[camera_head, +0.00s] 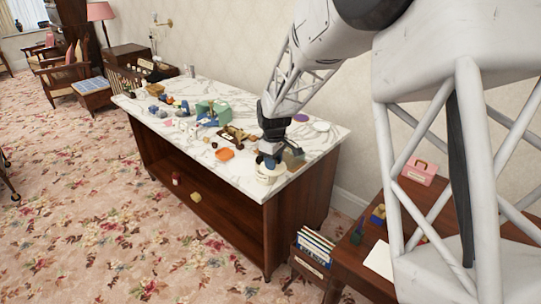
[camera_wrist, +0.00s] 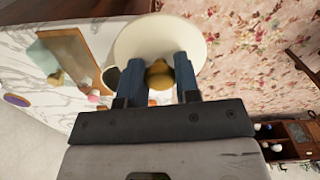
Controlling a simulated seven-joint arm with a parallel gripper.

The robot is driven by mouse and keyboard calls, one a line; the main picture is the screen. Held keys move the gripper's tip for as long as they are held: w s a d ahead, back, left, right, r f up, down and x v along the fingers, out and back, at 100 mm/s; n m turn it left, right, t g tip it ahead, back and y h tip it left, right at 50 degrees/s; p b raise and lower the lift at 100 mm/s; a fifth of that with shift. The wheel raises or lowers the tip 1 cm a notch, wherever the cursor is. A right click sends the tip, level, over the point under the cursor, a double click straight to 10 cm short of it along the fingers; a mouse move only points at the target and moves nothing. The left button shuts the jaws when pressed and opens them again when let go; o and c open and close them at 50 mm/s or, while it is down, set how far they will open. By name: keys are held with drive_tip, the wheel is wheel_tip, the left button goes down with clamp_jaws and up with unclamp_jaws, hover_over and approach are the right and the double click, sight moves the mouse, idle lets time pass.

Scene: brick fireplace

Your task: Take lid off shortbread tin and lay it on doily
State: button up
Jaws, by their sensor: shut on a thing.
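The cream shortbread tin (camera_head: 268,176) stands near the front right corner of the marble top. My gripper (camera_head: 270,159) is directly over it, pointing down. In the wrist view my gripper (camera_wrist: 160,86) is shut on the gold knob (camera_wrist: 159,73) of the round cream lid (camera_wrist: 135,38). I cannot tell whether the lid rests on the tin or is slightly apart from it. A flat round purple piece (camera_head: 321,126) lies toward the back right of the marble top, perhaps the doily. A purple oval with an orange rim (camera_wrist: 17,100) shows in the wrist view.
An orange dish (camera_head: 225,154) lies left of the tin. A tan block-like object (camera_head: 293,157) stands close behind my gripper. A green box (camera_head: 212,109) and several small items crowd the left of the marble top (camera_head: 315,148). Bare marble surrounds the purple piece.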

sight(276, 174)
drive_tip(key=shift+s+d+r, duration=0.1)
drive_tip(key=shift+s+d, duration=0.1)
drive_tip(key=shift+s, duration=0.9)
drive_tip(key=shift+s+d+r, duration=0.1)
drive_tip(key=shift+s+d, duration=0.1)
drive_tip(key=shift+s, duration=0.85)
drive_tip(key=shift+w, duration=0.15)
drive_tip(key=w+a+f, duration=0.1)
drive_tip(key=w+a, duration=0.3)
drive_tip(key=w, duration=0.4)
drive_tip(key=w+a+f, duration=0.1)
drive_tip(key=w+a, duration=0.4)
drive_tip(key=w, duration=0.3)
drive_tip(key=w+a+f+n, duration=0.1)
drive_tip(key=w+a, duration=0.3)
drive_tip(key=w, duration=0.4)
drive_tip(key=shift+w+a+f, duration=0.15)
drive_tip(key=shift+f, duration=0.2)
drive_tip(key=shift+f, duration=3.15)
